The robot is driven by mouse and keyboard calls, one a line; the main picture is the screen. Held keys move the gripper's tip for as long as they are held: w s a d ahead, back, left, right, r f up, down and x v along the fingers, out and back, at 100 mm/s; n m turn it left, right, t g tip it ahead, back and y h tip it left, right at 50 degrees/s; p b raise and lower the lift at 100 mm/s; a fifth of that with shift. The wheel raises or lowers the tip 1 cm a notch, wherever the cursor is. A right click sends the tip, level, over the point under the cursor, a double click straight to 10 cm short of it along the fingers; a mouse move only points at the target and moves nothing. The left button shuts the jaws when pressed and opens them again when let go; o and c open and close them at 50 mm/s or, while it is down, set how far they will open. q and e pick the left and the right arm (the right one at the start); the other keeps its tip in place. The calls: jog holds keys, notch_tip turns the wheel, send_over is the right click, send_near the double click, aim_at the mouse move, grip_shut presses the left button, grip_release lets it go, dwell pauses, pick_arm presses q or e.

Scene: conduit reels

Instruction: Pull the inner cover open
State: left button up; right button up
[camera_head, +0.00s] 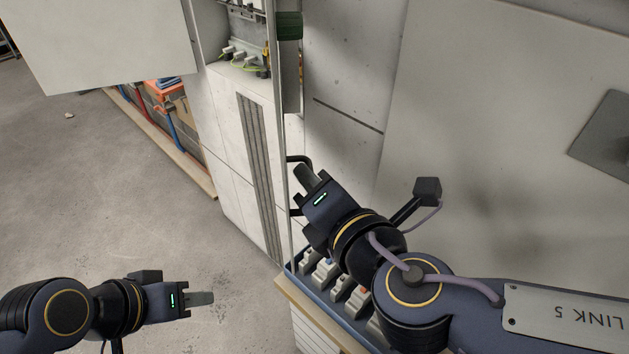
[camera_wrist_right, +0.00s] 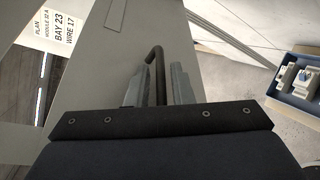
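The inner cover shows in the head view as a tall thin pale panel (camera_head: 284,135), nearly edge-on. It is seen from its face in the right wrist view as a grey panel (camera_wrist_right: 120,55). A dark bent bar handle (camera_wrist_right: 152,55) stands out from it; part of it also shows in the head view (camera_head: 300,160). My right gripper (camera_wrist_right: 159,80) has a finger on each side of the handle, close together, and appears shut on it. My left gripper (camera_head: 200,298) is over the floor at lower left, away from the cover; its fingers overlap in view.
A blue tray (camera_head: 355,321) with several white and grey parts lies below my right gripper; it also shows in the wrist view (camera_wrist_right: 300,101). The open cabinet (camera_head: 235,70) holds wires. A large pale door panel (camera_head: 95,40) is at upper left.

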jog(key=shift+o, duration=0.9)
jog(key=p+v, duration=0.2)
jog(key=v, duration=0.5)
jog(key=shift+s+d, duration=0.2)
jog(key=shift+s, duration=0.1)
